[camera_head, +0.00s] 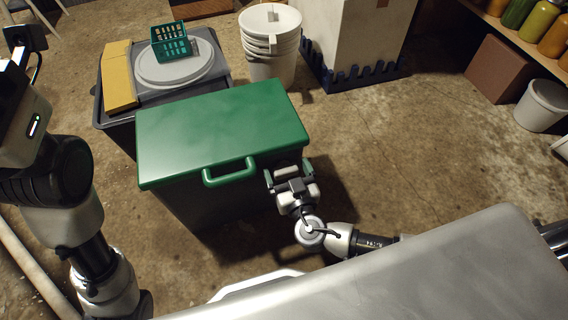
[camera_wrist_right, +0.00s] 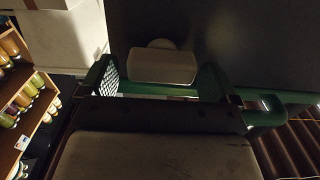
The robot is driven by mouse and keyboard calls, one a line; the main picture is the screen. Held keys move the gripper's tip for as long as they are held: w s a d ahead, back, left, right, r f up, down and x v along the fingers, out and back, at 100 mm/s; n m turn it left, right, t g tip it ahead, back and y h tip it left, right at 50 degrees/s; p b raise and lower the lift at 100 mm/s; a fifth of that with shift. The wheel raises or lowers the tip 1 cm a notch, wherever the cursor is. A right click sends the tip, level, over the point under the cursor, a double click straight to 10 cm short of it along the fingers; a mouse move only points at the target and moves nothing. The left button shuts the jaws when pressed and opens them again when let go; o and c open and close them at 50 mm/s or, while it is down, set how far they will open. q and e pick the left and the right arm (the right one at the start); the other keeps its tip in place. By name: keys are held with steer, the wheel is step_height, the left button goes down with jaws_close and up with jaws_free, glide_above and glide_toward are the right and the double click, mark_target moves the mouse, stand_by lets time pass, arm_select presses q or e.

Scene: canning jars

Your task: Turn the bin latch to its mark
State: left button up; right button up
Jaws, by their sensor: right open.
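The bin (camera_head: 225,125) has a green lid and dark walls, and stands in the middle of the head view. Its lid handle (camera_head: 230,172) is on the near edge. My right gripper (camera_head: 287,172) is at the bin's near right corner. In the right wrist view its two green fingers (camera_wrist_right: 163,82) are open, one on each side of a pale rounded block, which looks like the latch (camera_wrist_right: 162,66), against the dark wall. I cannot tell whether they touch it. No mark shows. My left arm is at the left; its fingers are not visible.
A grey tub (camera_head: 222,62) with a green basket (camera_head: 171,42) and a yellow box (camera_head: 118,75) stands behind the bin. White buckets (camera_head: 270,45) and a white box on a dark pallet (camera_head: 355,78) are farther back. A grey surface (camera_head: 400,275) fills the lower right.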

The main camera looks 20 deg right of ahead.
steer(key=c, duration=0.9)
steer(key=shift+c, duration=0.2)
